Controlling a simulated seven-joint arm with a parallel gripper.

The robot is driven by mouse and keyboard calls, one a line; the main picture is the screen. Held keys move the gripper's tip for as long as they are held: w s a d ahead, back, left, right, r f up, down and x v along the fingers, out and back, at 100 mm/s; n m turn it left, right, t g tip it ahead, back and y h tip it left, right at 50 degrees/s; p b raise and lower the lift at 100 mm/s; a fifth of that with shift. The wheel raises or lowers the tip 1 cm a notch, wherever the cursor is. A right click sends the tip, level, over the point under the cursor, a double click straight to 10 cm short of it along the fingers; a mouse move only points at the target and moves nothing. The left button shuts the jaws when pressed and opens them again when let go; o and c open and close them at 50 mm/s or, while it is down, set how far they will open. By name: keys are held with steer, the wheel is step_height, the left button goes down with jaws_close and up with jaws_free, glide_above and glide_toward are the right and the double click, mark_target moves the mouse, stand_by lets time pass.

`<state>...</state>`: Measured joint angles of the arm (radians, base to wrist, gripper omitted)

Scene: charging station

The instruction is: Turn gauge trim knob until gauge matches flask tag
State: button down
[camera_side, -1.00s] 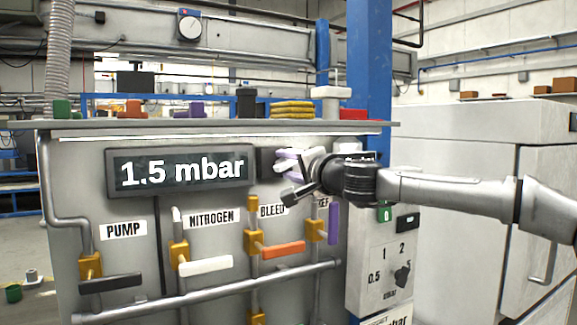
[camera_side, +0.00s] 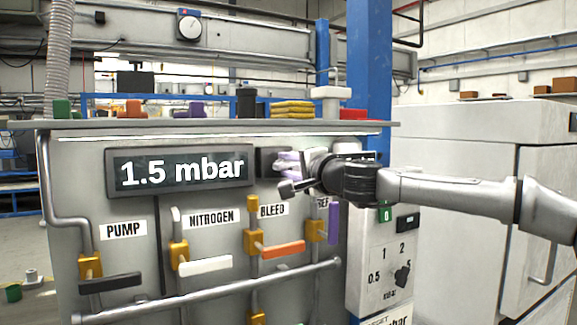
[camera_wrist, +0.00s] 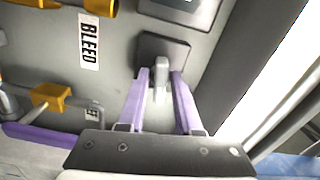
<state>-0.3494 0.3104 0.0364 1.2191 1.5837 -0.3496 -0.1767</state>
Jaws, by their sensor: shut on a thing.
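The gauge display (camera_side: 180,171) on the grey cabinet front reads "1.5 mbar" in the side view. A corner of a dark panel (camera_wrist: 180,20) shows at the top of the wrist view. The grey trim knob (camera_wrist: 160,68) stands on a dark square plate (camera_wrist: 163,47). My gripper (camera_wrist: 160,80) has its two purple fingers on either side of the knob and is shut on it. In the side view my gripper (camera_side: 288,163) is just right of the display and hides the knob. I cannot make out a flask tag for certain.
Below are the PUMP lever (camera_side: 110,283), the white NITROGEN lever (camera_side: 206,266), the orange BLEED lever (camera_side: 284,250) and a purple lever (camera_side: 333,224). A selector dial (camera_side: 402,276) with 0.5, 1, 2 and 5 is at lower right. A shelf edge (camera_side: 220,127) runs above.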

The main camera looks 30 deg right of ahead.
steer(key=c, duration=0.8)
jaws_free()
steer(key=shift+c, duration=0.2)
steer(key=s, duration=1.3)
steer(key=shift+s, duration=0.4)
